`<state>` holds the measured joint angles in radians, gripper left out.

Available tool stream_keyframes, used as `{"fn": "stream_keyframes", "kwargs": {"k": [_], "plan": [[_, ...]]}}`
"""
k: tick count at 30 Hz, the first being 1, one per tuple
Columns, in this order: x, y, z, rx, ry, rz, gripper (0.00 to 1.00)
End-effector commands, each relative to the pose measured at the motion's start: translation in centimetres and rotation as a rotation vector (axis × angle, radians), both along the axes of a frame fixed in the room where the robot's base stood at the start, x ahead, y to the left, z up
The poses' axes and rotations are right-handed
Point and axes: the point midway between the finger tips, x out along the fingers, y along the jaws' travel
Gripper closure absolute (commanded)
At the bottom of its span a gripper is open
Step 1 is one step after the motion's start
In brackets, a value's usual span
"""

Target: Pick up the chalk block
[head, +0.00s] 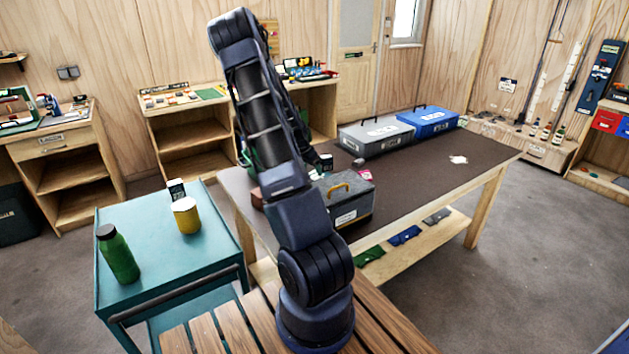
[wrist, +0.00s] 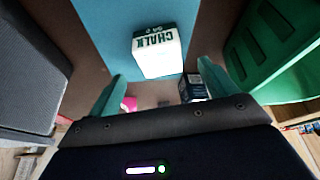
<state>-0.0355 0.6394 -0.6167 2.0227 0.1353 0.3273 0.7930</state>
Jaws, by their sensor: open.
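Nothing is held, and I cannot tell how far the block is from the fingertips. In the head view my arm hides the chalk block, and I cannot make out the gripper there.
In the wrist view, a grey box (wrist: 28,75) stands left, a green container (wrist: 270,50) right, and a small dark box (wrist: 191,90) near the right finger. In the head view, a toolbox with a yellow handle (head: 350,212) stands on the brown-topped table (head: 420,170), whose right part is mostly clear.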

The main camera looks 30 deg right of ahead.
Motion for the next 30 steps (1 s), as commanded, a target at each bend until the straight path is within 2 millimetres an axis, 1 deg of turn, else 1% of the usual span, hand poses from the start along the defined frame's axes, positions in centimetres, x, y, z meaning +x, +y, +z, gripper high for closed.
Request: {"fn": "stream_keyframes", "kwargs": {"k": [2, 8, 10, 18, 21, 26, 29, 30], "plan": [[0.0, -0.4, -0.8, 0.001, 0.0, -0.001, 0.15], [0.1, -0.8, -1.8, 0.0, 0.0, 0.0, 0.15], [0.2, -1.1, -2.4, 0.001, 0.001, -0.001, 0.15], [0.5, -2.5, -5.5, 0.001, 0.001, 0.0, 0.15], [0.6, -2.7, -5.9, 0.0, -0.001, 0.0, 0.15], [0.6, -2.6, -5.8, 0.0, -0.001, 0.002, 0.15], [0.6, -2.6, -5.8, 0.0, -0.001, 0.001, 0.33], [0.6, -2.6, -5.8, 0.0, -0.001, 0.001, 0.41]]}}
